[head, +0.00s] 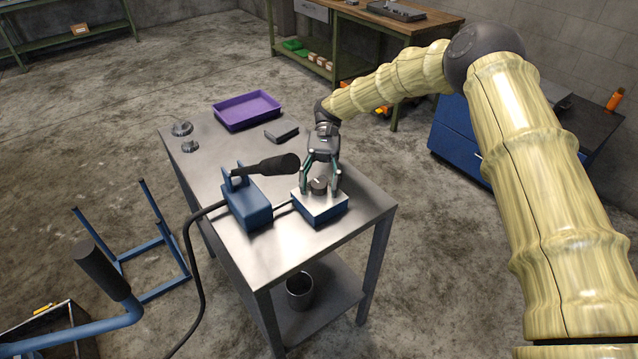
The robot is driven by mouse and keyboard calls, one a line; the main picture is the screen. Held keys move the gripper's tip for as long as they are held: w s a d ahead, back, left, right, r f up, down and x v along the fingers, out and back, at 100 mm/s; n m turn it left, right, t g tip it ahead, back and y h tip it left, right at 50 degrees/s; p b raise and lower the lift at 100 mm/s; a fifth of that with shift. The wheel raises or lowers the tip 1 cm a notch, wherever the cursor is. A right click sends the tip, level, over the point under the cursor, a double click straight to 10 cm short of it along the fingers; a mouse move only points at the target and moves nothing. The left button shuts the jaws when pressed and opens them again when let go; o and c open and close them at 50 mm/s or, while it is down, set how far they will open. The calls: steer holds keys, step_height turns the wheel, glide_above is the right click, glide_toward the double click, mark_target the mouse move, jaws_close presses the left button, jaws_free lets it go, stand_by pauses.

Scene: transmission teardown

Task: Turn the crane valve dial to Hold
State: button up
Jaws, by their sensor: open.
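The crane valve dial (318,186) is a small dark round knob with a light mark on top. It sits on a blue box with a pale top plate (308,205), near the front right of the steel table. My gripper (320,184) points down over the box, its two fingers open on either side of the dial. I cannot tell whether the fingers touch the dial. Any labels on the plate, including Hold, are too small to read.
Left of the box stands a blue pedal-like unit (248,204) with a black-gripped lever (268,166) and a black hose. A purple tray (246,110), a dark block (281,134) and metal parts (182,128) lie farther back on the table (205,160). A metal bucket (300,288) is below.

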mark_target(319, 183)
steer(key=shift+r, duration=0.1)
step_height(319, 183, up, 10)
steer(key=shift+f, duration=0.1)
stand_by(0.5)
stand_by(0.4)
